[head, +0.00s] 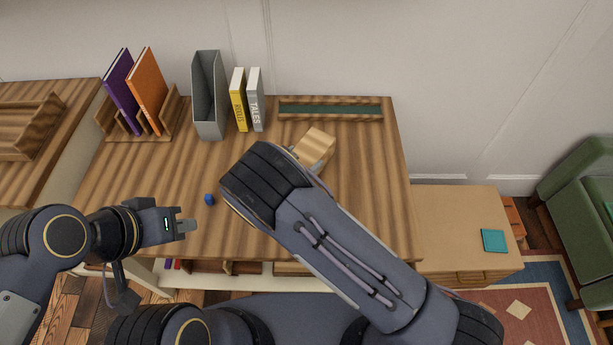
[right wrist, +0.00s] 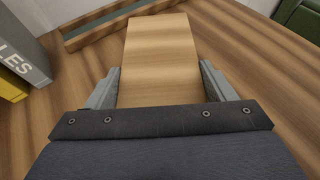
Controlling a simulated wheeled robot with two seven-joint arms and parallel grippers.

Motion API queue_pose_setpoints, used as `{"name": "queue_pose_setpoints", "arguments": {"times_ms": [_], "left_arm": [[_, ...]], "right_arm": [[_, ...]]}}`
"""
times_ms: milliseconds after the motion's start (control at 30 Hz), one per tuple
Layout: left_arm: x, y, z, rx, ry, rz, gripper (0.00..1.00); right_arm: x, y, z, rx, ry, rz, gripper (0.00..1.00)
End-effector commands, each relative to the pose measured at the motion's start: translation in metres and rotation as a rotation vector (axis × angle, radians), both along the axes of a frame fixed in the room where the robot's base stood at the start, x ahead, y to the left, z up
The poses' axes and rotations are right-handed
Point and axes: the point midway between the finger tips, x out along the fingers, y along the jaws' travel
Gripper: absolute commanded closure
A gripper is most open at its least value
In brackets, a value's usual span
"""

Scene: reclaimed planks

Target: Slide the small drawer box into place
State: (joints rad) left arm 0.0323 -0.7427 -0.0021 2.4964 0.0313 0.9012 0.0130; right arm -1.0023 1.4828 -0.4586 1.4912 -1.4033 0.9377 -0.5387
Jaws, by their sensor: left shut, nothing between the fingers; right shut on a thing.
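The small drawer box (head: 316,147) is a pale striped wooden block shape over the right back part of the desk. It also shows in the right wrist view (right wrist: 160,50), reaching away from me between the fingers. My right gripper (right wrist: 158,84) is shut on its near end, one grey finger along each side. In the head view my right forearm hides most of that gripper and part of the box. I cannot tell whether the box touches the desk. My left gripper (head: 187,228) is shut and empty over the desk's front left.
A shallow green-lined wooden tray (head: 388,112) lies at the desk's back right, beyond the box. A grey file holder (head: 208,100), yellow book (head: 238,99) and grey book (head: 256,99) stand left of it. A small blue object (head: 209,199) lies near my left gripper.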

Motion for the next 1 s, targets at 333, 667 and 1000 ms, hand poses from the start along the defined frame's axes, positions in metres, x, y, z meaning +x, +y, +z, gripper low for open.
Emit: {"name": "queue_pose_setpoints", "arguments": {"times_ms": [333,667,1000], "left_arm": [[0.000,0.000,0.000,0.000,0.000,0.000,1.00],[0.000,0.000,0.000,0.000,0.000,0.000,1.00],[0.000,0.000,0.000,0.000,0.000,0.000,1.00]], "right_arm": [[0.025,-0.001,0.001,0.001,-0.003,-0.001,0.55],[0.048,-0.002,0.000,0.000,-0.001,-0.001,0.55],[0.071,-0.003,0.000,0.001,-0.002,-0.001,0.55]]}}
